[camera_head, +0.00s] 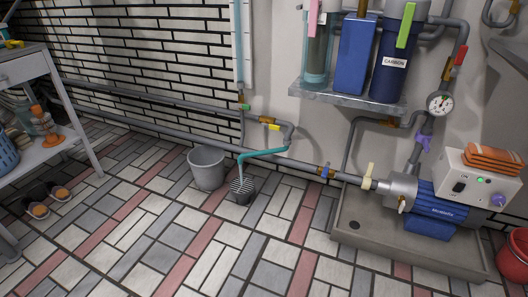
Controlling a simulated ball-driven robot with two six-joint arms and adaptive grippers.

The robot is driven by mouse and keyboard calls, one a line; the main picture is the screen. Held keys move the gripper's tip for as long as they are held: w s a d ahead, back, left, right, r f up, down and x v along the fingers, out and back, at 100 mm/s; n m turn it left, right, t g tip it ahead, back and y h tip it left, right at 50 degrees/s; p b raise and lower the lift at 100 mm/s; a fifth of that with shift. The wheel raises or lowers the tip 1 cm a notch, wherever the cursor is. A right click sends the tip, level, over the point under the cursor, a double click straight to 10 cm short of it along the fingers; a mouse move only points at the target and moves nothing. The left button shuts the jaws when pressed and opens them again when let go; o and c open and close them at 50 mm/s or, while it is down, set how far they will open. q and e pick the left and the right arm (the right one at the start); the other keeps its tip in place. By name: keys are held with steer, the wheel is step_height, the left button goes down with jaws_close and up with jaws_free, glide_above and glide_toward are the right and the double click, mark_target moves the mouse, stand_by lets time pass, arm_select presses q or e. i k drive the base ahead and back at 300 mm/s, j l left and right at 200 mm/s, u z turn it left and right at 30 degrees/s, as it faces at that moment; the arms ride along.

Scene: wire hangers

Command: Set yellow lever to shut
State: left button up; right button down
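A small yellow lever (270,126) sits on the grey wall pipe, above the bend where the teal hose (264,153) drops to the floor drain (242,186). It appears to lie roughly along the pipe, but it is too small to tell its exact angle. A pale yellow, cream-like handle (368,174) stands upright on the pipe at the pump (445,200). Neither of my grippers is in view.
A grey bucket (207,168) stands beside the drain. The pump sits in a grey tray (350,240), with a red pot (514,258) to its right. Filters stand on a wall shelf (345,97). A cart (50,135) is at left. The middle floor is clear.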

mark_target(274, 127)
steer(key=i+j+z, duration=0.15)
steer(key=i+z, duration=0.2)
steer(key=i+j+z, duration=0.25)
steer(key=i+z, duration=0.15)
steer(key=i+j+z, duration=0.35)
steer(key=i+j, duration=0.05)
steer(key=i, duration=0.1)
